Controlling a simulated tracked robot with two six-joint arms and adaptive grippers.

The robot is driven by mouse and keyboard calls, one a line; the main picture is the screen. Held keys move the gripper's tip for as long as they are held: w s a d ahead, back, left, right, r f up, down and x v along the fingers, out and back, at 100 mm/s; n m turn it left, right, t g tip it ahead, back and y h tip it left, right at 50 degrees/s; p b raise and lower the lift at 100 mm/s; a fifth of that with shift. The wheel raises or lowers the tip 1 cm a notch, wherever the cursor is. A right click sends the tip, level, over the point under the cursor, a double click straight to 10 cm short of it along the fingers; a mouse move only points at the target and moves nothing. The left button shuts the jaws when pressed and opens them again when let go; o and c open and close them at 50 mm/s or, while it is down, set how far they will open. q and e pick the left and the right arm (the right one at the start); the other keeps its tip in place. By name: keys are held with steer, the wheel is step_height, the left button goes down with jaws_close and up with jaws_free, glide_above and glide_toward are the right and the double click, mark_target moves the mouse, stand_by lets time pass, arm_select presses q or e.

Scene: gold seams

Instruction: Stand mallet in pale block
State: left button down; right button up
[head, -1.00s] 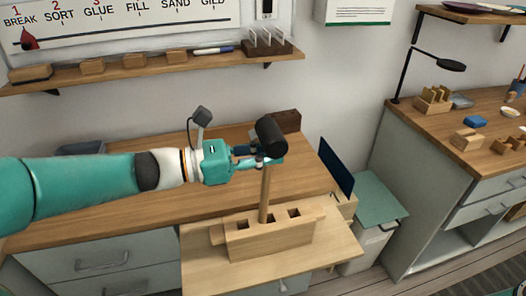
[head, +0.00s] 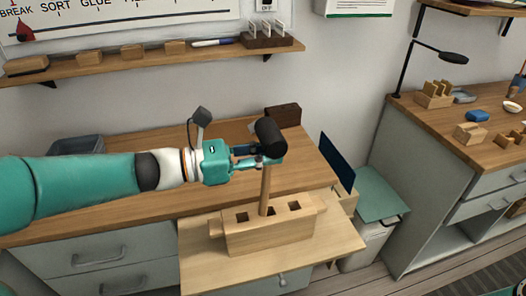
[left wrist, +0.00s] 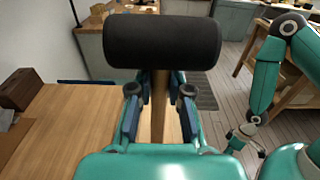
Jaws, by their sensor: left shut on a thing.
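The mallet has a black head (head: 270,137) and a wooden handle (head: 265,187). It stands upright over the pale block (head: 268,238), which has a row of square holes in its top. The handle's lower end meets the middle hole; how deep it goes is hidden. My left gripper (head: 262,162) is shut on the handle just under the head. The left wrist view shows the black head (left wrist: 162,42) across the fingers, with the handle (left wrist: 158,115) between them. My right arm shows at the right of that view, but its jaws are too unclear to read.
The block rests on a light pull-out board (head: 340,245) at the front of the wooden bench (head: 100,200). A dark brown block (head: 283,115) stands at the back of the bench. A dark blue panel (head: 337,163) and a bin (head: 375,205) stand to the right.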

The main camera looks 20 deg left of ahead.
mark_target(267, 168)
arm_select(q)
steer(key=shift+f+b, duration=1.45)
steer(key=shift+f, duration=0.4)
steer(key=c, duration=1)
jaws_free()
steer(key=shift+c, duration=0.2)
steer(key=shift+a, duration=0.1)
steer(key=shift+p+v, duration=0.5)
steer(key=shift+v, duration=3.95)
steer(key=shift+r, duration=0.1)
